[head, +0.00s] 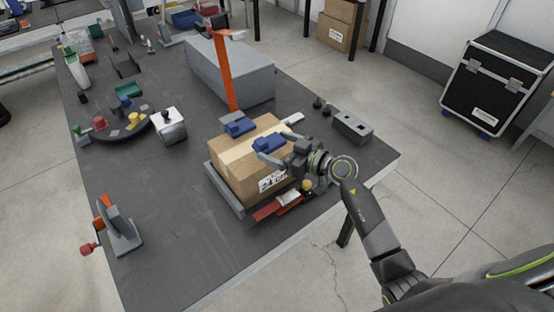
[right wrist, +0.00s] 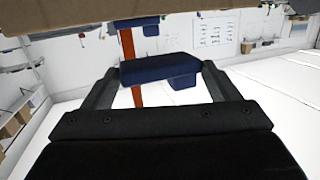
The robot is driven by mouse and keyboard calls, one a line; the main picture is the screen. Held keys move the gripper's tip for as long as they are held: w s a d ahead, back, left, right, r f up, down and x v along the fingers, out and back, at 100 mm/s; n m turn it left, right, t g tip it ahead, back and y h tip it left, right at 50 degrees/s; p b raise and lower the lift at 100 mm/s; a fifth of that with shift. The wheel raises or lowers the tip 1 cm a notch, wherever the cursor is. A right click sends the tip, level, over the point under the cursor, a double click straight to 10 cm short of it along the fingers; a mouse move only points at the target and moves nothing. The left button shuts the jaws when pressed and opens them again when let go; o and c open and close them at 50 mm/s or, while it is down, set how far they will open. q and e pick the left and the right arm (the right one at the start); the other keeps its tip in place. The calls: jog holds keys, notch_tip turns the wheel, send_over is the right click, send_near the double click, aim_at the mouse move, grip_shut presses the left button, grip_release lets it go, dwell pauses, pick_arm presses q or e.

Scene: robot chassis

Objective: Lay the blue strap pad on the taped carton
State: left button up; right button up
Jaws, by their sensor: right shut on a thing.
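The taped carton (head: 236,181) is brown with a pale tape band, near the right side of the dark table. My right gripper (head: 268,149) is at the carton's near right side, shut on a blue strap pad (head: 269,141). In the right wrist view the pad (right wrist: 160,68) sits between the two fingers, and a gap shows between it and the carton (right wrist: 60,17). In the head view the pad appears over the carton's top; I cannot tell its exact height. A similar blue pad (head: 238,127) lies at the carton's far end. My left gripper is not in view.
An orange post (head: 223,75) rises behind the carton, beside a large grey block (head: 245,75). A grey box (head: 352,127) stands to the right. A red-and-white item (head: 275,208) lies in front. A round dark tray (head: 115,128) is at left. The table's front left is mostly clear.

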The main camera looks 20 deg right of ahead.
jog(key=shift+f, duration=0.45)
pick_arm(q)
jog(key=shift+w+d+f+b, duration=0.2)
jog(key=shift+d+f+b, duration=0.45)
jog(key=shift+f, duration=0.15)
pick_arm(e)
notch_tip(320, 180, down, 3)
jog(key=shift+f, duration=0.2)
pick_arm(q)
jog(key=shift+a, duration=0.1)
pick_arm(e)
jog(key=o, duration=0.9)
jog(key=shift+f, duration=0.1)
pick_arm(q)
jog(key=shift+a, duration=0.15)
pick_arm(e)
jog(key=shift+o, duration=0.2)
